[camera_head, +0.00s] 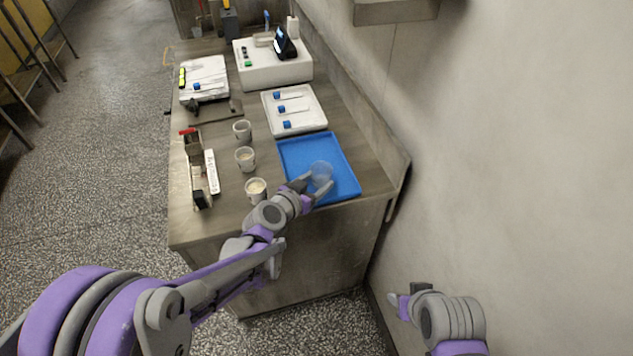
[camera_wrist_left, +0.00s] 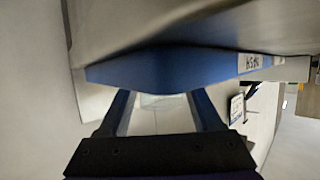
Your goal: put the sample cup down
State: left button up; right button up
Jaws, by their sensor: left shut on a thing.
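The sample cup (camera_head: 321,171) is clear and looks upright, at the blue tray (camera_head: 306,150) on the right front of the bench. My left gripper (camera_head: 312,186) is shut on the cup, with its fingers on the cup's near side. I cannot tell whether the cup's base touches the tray. In the left wrist view the two fingers (camera_wrist_left: 160,112) stand on either side of a pale, see-through shape, and the blue tray edge (camera_wrist_left: 165,68) crosses above. My right gripper (camera_head: 399,304) is low beside the wall, away from the bench; its fingers are not clear.
Several cups, one of them a pale-filled cup (camera_head: 256,190), stand left of the blue tray. A white tray (camera_head: 310,122) with blue-ended tools lies behind it. A rack (camera_head: 199,185) stands at the bench's left. The wall bounds the right side.

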pick_arm(q)
jog(key=shift+f, duration=0.15)
jog(key=o, duration=1.4)
jog(key=shift+s+r, duration=0.1)
jog(key=shift+r, duration=0.2)
jog(key=p+v, duration=0.1)
jog(key=v, duration=1.1)
jog(key=s+a+f+n+g+y, duration=0.1)
jog(key=s+a+n+g+y, duration=0.1)
jog(key=s, duration=0.4)
jog(key=s+a+f+n+g+y, duration=0.2)
jog(key=s+a, duration=0.3)
jog(key=s, duration=0.2)
jog(key=s+a+f+n+g+y, duration=0.1)
jog(key=s+a+n+g+y, duration=0.1)
jog(key=s, duration=0.4)
jog(key=shift+s+a+f+g+y, duration=0.1)
jog(key=shift+a+f+g+y, duration=0.1)
jog(key=shift+a, duration=0.25)
jog(key=shift+s+a+f+g+y, duration=0.1)
jog(key=shift+s+a+y, duration=0.1)
jog(key=shift+a, duration=0.2)
jog(key=shift+w, duration=0.1)
